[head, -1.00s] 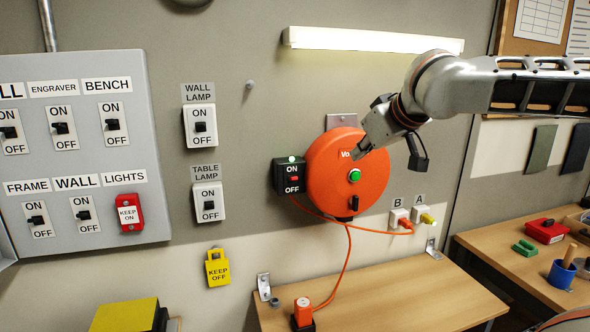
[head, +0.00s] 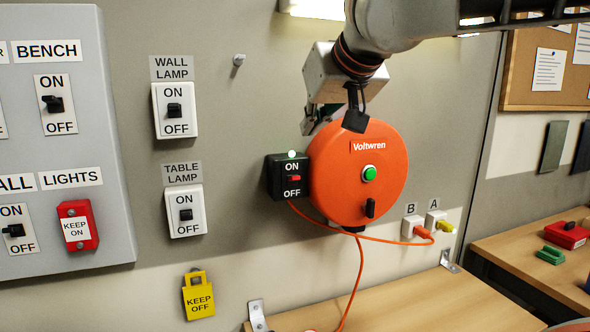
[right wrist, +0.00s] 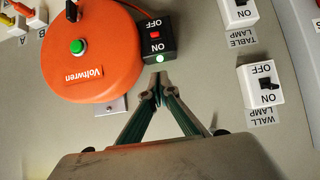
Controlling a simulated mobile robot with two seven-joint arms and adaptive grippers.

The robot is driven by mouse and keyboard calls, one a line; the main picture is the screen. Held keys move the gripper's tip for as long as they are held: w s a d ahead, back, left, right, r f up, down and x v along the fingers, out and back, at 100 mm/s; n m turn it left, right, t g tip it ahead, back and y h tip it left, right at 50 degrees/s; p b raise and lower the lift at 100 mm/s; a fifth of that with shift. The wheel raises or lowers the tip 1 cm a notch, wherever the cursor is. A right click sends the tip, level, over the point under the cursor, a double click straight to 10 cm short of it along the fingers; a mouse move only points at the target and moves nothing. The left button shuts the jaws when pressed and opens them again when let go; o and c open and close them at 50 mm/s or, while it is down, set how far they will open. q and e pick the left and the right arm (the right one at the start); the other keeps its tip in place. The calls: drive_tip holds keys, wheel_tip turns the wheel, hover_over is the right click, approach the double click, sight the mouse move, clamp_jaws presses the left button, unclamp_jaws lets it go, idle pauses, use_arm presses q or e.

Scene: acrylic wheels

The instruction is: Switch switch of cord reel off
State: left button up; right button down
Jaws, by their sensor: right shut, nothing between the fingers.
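The orange cord reel (head: 340,190) marked Voltwren hangs on the wall, with a green button on its face. Its black switch box (head: 275,180) sits at its left side, with ON above OFF, a red rocker (head: 294,178) between them and a lit green lamp (head: 292,154) on top. My right gripper (head: 306,128) is just above the box, partly hidden behind its own wrist. In the right wrist view, which is upside down, the shut, empty fingertips (right wrist: 157,88) are close to the box's ON end; I cannot tell whether they touch. My left gripper is out of view.
Wall lamp (head: 175,110) and table lamp (head: 185,211) switches are left of the reel. A grey switch panel (head: 118,150) stands farther left. An orange cord (head: 357,285) hangs below the reel, and another runs to socket B (head: 412,227). A wooden bench (head: 420,310) is below.

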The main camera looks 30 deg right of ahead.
sight(292, 166)
drive_tip(key=b+x, duration=0.2)
drive_tip(key=x, duration=0.8)
drive_tip(key=shift+f, duration=0.2)
drive_tip(key=shift+s+a+f+b, duration=0.1)
drive_tip(key=shift+s+f+b, duration=0.15)
drive_tip(key=shift+f, duration=0.25)
drive_tip(key=shift+s+a+f+b, duration=0.1)
drive_tip(key=shift+s+f+b, duration=0.1)
drive_tip(key=shift+f, duration=0.35)
drive_tip(key=shift+s+f, duration=0.3)
drive_tip(key=shift+f, duration=0.3)
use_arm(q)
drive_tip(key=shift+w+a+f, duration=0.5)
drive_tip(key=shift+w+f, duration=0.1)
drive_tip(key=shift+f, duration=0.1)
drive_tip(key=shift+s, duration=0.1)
